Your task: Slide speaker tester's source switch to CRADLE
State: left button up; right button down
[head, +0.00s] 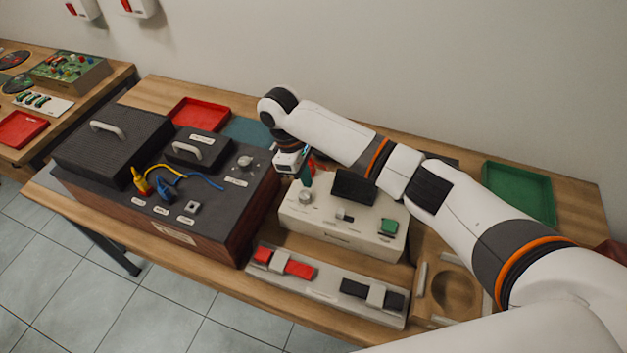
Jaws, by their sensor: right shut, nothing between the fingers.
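The beige box with a knob, a dark display, a small slide switch and a green button, which looks like the speaker tester (330,235), stands in the middle of the bench. Its slide switch (345,216) sits on the top face, left of the green button (389,226). The switch lettering is too small to read. My right arm reaches in from the right, across the back of the tester. My right gripper (305,177) is shut and empty, just behind the tester's knob (305,197) and apart from the switch. My left gripper is out of view.
A large dark hi-fi unit (215,235) with yellow and blue plugs stands left. A strip with red and black clamps (325,290) lies in front. A wooden cradle (427,306) with a round recess is right. Red (200,113) and green (520,190) trays lie behind.

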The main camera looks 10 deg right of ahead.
aim_at(341, 213)
jog(key=p+x, duration=0.1)
jog(key=x, duration=0.6)
jog(key=shift+s+d, duration=0.15)
jog(key=d, duration=0.1)
jog(key=s+p, duration=0.1)
jog(key=d+p, duration=0.1)
jog(key=shift+s+d+f, duration=0.3)
jog(key=shift+d, duration=0.05)
jog(key=shift+s+d+p, duration=0.35)
jog(key=shift+d, duration=0.05)
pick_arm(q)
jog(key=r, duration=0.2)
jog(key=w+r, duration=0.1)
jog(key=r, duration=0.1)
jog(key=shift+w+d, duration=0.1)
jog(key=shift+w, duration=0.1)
pick_arm(e)
jog(key=shift+f, duration=0.15)
